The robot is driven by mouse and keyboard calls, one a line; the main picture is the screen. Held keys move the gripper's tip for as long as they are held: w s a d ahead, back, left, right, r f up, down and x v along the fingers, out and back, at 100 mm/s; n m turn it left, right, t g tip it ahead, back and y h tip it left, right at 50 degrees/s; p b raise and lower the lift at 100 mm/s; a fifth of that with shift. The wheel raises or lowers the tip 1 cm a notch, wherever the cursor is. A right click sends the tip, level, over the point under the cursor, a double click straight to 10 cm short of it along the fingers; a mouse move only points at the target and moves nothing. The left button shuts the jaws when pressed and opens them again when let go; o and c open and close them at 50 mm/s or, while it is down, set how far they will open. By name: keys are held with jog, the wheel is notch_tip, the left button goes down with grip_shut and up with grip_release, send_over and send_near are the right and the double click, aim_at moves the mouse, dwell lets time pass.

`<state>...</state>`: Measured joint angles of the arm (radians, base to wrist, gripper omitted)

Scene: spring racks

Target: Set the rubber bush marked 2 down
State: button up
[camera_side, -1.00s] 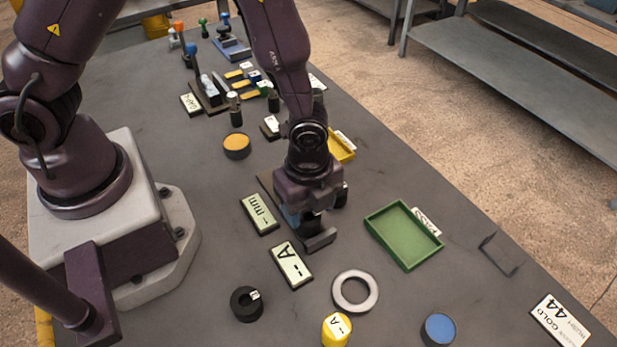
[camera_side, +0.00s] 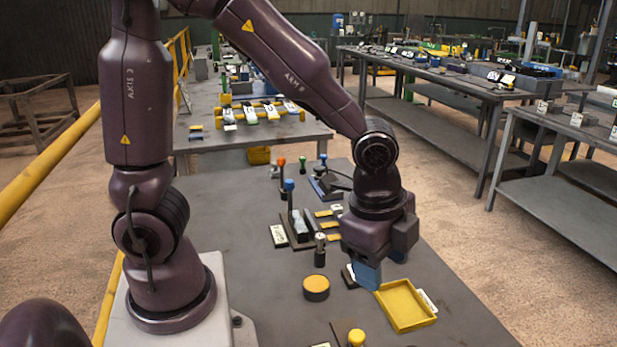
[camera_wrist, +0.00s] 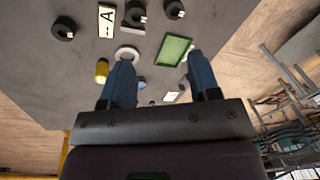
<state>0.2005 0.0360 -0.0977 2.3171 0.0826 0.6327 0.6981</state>
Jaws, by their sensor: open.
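My gripper (camera_side: 368,275) is raised over the bench in the side view, with one blue finger showing clearly. In the wrist view my gripper (camera_wrist: 160,62) has its two blue fingers spread apart with nothing held between them.
A green tray (camera_wrist: 174,50), a grey ring (camera_wrist: 127,53), a yellow cylinder (camera_wrist: 101,71) and a card marked A (camera_wrist: 106,19) lie on the bench. A yellow tray (camera_side: 405,306) and an orange-topped round (camera_side: 316,288) are near my gripper in the side view.

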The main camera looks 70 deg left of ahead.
jog(key=s+a+r+n+t, duration=0.3)
jog(key=s+a+r+n, duration=0.5)
jog(key=r+n, duration=0.4)
jog(key=shift+s+r+t, duration=0.15)
jog(key=shift+s+t, duration=0.25)
jog(key=shift+s, duration=0.1)
